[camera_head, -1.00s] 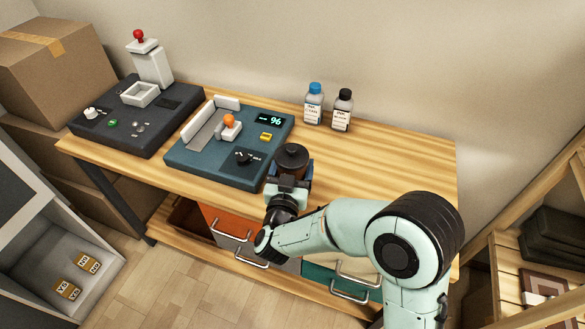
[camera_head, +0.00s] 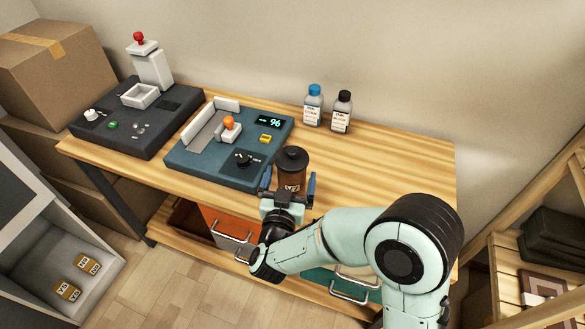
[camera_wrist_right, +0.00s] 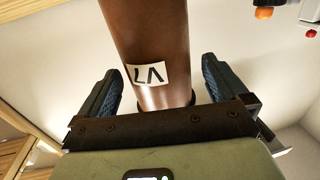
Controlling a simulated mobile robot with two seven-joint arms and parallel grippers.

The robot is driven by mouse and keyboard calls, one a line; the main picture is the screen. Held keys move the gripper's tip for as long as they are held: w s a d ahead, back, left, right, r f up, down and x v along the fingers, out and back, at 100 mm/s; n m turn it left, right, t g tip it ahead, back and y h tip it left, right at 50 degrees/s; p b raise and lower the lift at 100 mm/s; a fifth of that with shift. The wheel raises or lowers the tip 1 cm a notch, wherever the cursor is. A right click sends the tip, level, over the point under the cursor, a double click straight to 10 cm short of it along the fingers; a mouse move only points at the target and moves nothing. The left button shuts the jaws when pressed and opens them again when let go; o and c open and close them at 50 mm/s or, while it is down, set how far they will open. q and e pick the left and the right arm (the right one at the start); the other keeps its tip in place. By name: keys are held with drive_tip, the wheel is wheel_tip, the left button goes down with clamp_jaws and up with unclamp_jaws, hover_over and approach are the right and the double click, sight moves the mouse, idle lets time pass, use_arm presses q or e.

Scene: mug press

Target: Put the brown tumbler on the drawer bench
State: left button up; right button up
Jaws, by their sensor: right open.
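The brown tumbler (camera_head: 293,179) with a dark lid stands upright near the front edge of the wooden drawer bench (camera_head: 385,165). Its lower part is hidden behind my right gripper, so its contact with the bench top cannot be seen. My right gripper (camera_head: 289,181) is open, with one blue finger on each side of the tumbler. In the right wrist view the tumbler's brown body (camera_wrist_right: 150,45) with a white label rises between the spread fingers (camera_wrist_right: 156,90), with gaps on both sides. My left gripper is not in view.
A blue-green panel (camera_head: 185,158) with a display is close left of the tumbler. A dark panel (camera_head: 165,125) is farther left. Two bottles, blue-capped (camera_head: 313,107) and black-capped (camera_head: 342,113), stand at the back. The bench's right part is clear.

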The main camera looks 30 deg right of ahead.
drive_tip(key=v, duration=0.8)
drive_tip(key=shift+s, duration=0.25)
drive_tip(key=shift+a, duration=0.2)
